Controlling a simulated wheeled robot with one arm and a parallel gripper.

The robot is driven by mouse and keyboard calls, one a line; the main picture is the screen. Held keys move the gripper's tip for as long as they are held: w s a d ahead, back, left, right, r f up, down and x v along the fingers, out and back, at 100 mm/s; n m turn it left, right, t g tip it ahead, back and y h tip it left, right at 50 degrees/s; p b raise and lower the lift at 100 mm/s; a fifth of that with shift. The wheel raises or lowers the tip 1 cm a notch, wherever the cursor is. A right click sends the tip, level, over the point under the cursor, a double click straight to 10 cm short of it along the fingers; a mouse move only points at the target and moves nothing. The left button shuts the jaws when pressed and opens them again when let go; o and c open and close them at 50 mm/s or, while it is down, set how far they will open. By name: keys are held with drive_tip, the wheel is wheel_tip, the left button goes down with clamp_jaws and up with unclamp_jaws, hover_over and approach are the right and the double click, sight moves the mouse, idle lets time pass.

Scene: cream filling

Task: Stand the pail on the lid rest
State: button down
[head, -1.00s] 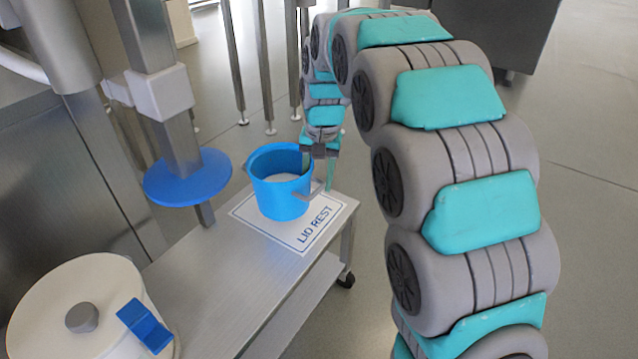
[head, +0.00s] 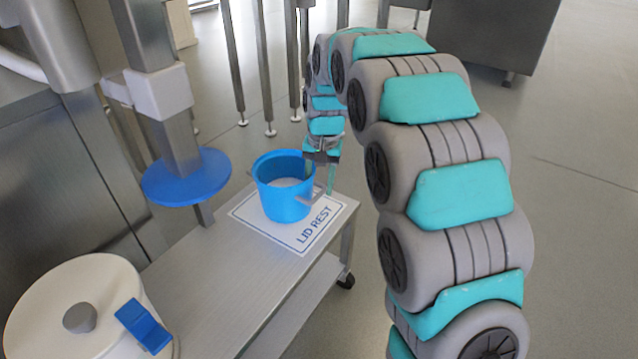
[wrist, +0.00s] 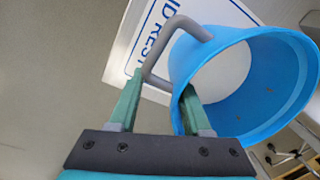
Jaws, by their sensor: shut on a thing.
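The blue pail (head: 284,204) is upright over the white sheet marked LID REST (head: 305,238) on the steel bench; from this angle I cannot tell whether its base touches. Its grey handle (head: 309,198) sticks out toward the right. My gripper (head: 322,178) is at the handle side, pointing down, shut on the pail. In the wrist view, the fingers (wrist: 162,88) are at the handle (wrist: 150,60) and close to the pail's rim (wrist: 250,38); the exact contact is hard to see. A pale surface shows inside the pail. The sheet (wrist: 118,62) shows behind it.
A white lidded pot (head: 50,285) with a blue clip stands at the lower left. The bench (head: 215,280) is bare in front of the sheet.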

drive_tip(key=shift+f, duration=0.1)
drive_tip(key=shift+c, duration=1.8)
unclamp_jaws()
wheel_tip(320, 180, up, 12)
drive_tip(key=s+d+f+n, duration=0.1)
drive_tip(key=s+d+f, duration=0.2)
drive_tip(key=s, duration=1)
drive_tip(key=s+d+f+n+g, duration=0.1)
drive_tip(key=s+d+f, duration=0.2)
drive_tip(key=s, duration=1)
drive_tip(key=s+d+f+n+g, duration=0.1)
drive_tip(key=s+d+f, duration=0.2)
drive_tip(key=s, duration=1.1)
drive_tip(key=shift+d+h+p, duration=0.4)
drive_tip(key=shift+r, duration=0.2)
wheel_tip(320, 180, up, 5)
drive_tip(key=p, duration=0.5)
drive_tip(key=shift+r, duration=0.15)
